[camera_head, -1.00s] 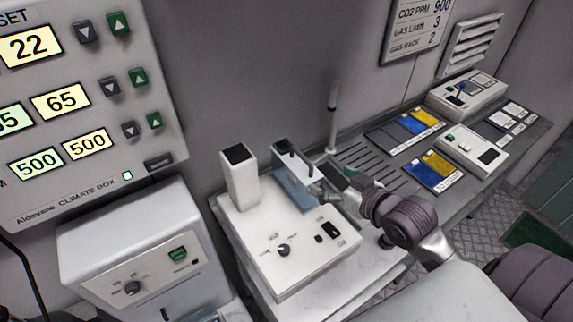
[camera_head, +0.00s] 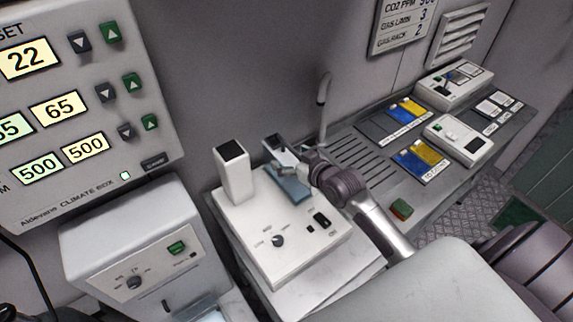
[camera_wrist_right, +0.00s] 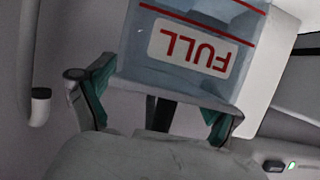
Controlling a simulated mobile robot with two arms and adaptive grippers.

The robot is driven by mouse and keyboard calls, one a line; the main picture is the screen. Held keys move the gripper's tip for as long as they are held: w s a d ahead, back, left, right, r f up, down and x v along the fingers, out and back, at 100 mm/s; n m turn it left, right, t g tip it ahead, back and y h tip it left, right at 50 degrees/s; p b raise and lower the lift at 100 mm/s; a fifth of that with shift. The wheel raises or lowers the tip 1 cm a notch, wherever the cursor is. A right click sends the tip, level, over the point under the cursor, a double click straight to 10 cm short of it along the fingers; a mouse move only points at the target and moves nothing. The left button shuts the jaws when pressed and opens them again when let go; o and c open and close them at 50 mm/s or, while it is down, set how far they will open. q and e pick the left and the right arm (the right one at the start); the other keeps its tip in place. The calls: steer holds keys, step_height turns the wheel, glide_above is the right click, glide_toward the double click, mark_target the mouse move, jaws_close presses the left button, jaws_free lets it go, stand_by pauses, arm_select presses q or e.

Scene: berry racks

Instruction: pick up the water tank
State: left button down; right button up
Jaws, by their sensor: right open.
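The water tank (camera_head: 291,189) is a translucent blue container with a dark top, standing at the back of a white machine (camera_head: 274,247). In the right wrist view the tank (camera_wrist_right: 190,75) fills the upper middle, with a "FULL" label upside down and red lines. My right gripper (camera_head: 290,166) is at the tank's upper right side and partly covers it. In the wrist view its two green-padded fingers (camera_wrist_right: 160,97) are apart, one near each side of the tank's near edge. I cannot tell whether they touch it. My left gripper is not in view.
A white column (camera_head: 234,178) rises on the machine left of the tank. A grey tap (camera_head: 323,108) stands behind, beside a slotted drain board (camera_head: 362,155). A climate box panel (camera_head: 75,110) is on the left wall. Control boxes (camera_head: 459,140) stand at right.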

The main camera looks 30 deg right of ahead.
steer(key=shift+w, duration=0.15)
steer(key=shift+c, duration=0.2)
steer(key=shift+c, duration=1.2)
jaws_close()
steer(key=shift+r, duration=0.15)
